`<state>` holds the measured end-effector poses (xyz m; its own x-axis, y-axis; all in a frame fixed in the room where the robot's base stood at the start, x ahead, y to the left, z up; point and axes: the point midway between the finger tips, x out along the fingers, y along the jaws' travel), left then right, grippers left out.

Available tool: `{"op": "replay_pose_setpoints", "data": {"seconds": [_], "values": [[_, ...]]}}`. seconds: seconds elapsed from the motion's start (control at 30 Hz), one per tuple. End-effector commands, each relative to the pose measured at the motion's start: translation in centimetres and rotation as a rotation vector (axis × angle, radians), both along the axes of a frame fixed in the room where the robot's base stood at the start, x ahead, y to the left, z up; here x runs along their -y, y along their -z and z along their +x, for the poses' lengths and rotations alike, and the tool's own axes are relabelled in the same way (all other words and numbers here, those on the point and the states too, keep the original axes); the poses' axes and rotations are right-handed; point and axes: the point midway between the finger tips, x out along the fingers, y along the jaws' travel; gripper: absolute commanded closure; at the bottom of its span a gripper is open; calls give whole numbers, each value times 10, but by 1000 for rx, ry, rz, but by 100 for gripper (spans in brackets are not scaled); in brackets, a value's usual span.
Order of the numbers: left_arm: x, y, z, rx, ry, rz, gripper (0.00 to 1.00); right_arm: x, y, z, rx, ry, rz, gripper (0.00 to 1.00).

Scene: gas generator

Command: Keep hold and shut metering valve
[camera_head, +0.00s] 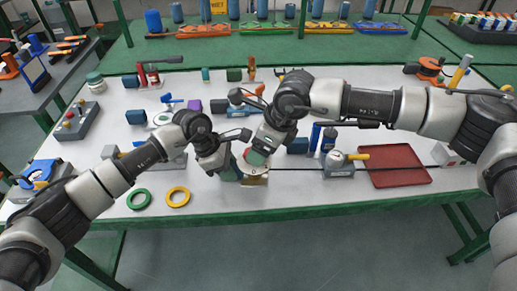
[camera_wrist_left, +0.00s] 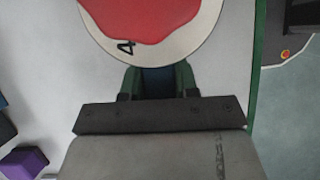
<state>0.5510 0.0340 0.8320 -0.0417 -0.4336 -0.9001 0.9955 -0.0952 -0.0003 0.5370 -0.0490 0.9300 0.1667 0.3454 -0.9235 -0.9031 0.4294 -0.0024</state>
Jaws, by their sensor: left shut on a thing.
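The metering valve shows in the left wrist view as a round cream dial (camera_wrist_left: 203,48) marked 4, with a red knob (camera_wrist_left: 150,15) on top, cut off by the upper edge. In the head view its pale dial (camera_head: 257,171) sits low near the table's front edge. My left gripper (camera_head: 238,172) reaches it from the left. Its green fingers (camera_wrist_left: 158,84) are shut on a dark blue part beside and partly under the dial.
Green (camera_head: 138,199) and yellow rings (camera_head: 178,197) lie at front left. A grey device with a yellow handle (camera_head: 338,168) and a red tray (camera_head: 396,166) are at right, with a thin dark rod between. Several small parts crowd the table's back. The front strip is mostly clear.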

Motion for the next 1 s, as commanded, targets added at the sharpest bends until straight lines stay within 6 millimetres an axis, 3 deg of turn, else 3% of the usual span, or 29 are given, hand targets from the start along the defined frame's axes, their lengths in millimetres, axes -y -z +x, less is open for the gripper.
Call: {"op": "replay_pose_setpoints", "data": {"seconds": [0.2,0.4,0.6,1.0], "values": [[0,1,0,-1,0,0,100,18,-46,-7,2,3,1,20],[0,1,0,-1,0,0,100,28,-74,-13,1,2,1,20],[0,0,0,-1,0,0,100,32,-84,-15,-2,1,0,20],[0,1,0,-1,0,0,100,29,-81,-16,-11,-22,24,20]]}}
